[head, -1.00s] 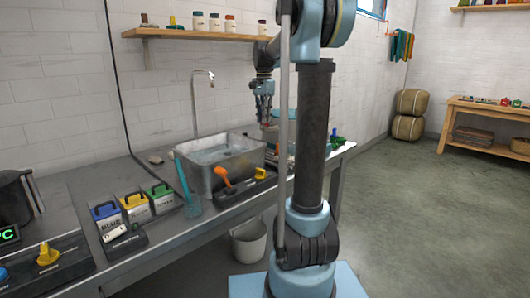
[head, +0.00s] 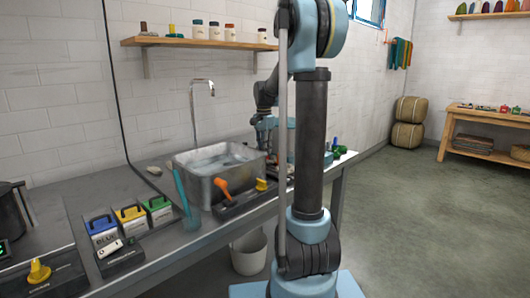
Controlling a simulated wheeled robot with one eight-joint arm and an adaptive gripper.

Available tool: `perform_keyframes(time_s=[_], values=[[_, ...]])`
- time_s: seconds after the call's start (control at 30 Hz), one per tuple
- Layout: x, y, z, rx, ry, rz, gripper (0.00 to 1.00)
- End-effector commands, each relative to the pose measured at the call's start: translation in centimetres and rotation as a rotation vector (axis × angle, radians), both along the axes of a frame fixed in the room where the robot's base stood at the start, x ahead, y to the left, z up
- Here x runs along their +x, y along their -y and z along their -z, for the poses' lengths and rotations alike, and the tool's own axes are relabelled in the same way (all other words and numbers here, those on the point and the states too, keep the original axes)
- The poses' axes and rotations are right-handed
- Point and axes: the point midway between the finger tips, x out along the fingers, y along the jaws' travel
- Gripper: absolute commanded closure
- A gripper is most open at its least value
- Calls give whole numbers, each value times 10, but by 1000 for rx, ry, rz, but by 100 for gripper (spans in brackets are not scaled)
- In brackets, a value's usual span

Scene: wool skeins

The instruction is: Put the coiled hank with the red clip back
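My gripper (head: 270,152) is low over the far right part of the long bench (head: 340,167), just right of the metal sink. My arm column covers part of that spot, and the fingers are too small and hidden to tell open from shut. Small coloured items, some green (head: 338,150), lie on the bench end to the right of my column. Several small red, green and pale items (head: 490,108) lie on the wooden table at the far right. I cannot make out which item is the coiled hank with the red clip.
The metal sink (head: 190,185) with water stands left of my gripper, with an orange lever (head: 222,187) and yellow knob (head: 261,184) before it. Blue, yellow and green boxes stand further left. A wall shelf (head: 185,41) holds jars. The floor at right (head: 420,220) is clear.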

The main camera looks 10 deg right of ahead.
Motion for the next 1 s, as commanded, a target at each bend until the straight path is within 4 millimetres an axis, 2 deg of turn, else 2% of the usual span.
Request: perform_keyframes(time_s=[0.07, 0.37, 0.4, 0.5, 0.87, 1.0], values=[[0, 0, 6, 0, 0, 0, 100], [0, 0, 7, 0, 0, 0, 100], [0, 0, 8, 0, 0, 0, 85], [0, 0, 7, 0, 0, 0, 67], [0, 1, 5, 0, 0, 1, 67], [0, 1, -7, 0, 0, 2, 67]])
